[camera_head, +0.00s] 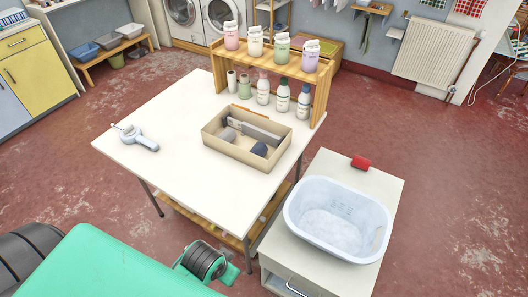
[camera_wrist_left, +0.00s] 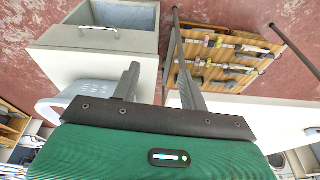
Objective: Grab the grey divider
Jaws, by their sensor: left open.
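The grey divider (camera_head: 262,132) is a flat bar standing lengthwise inside a beige open box (camera_head: 232,156) on the white table. A small grey item (camera_head: 228,135) and a dark blue item (camera_head: 259,149) lie in the box on the near side of the divider. My left gripper (camera_wrist_left: 157,62) shows in the left wrist view with its two fingers apart and nothing between them. The box and divider are not seen in the left wrist view. My right gripper is not in view.
A wooden rack (camera_head: 271,58) with several bottles stands behind the box. A white hand tool (camera_head: 137,137) lies on the table's left. A white cabinet (camera_head: 375,184) at right bears a basin (camera_head: 340,215) and a red item (camera_head: 361,162). The table's front left is clear.

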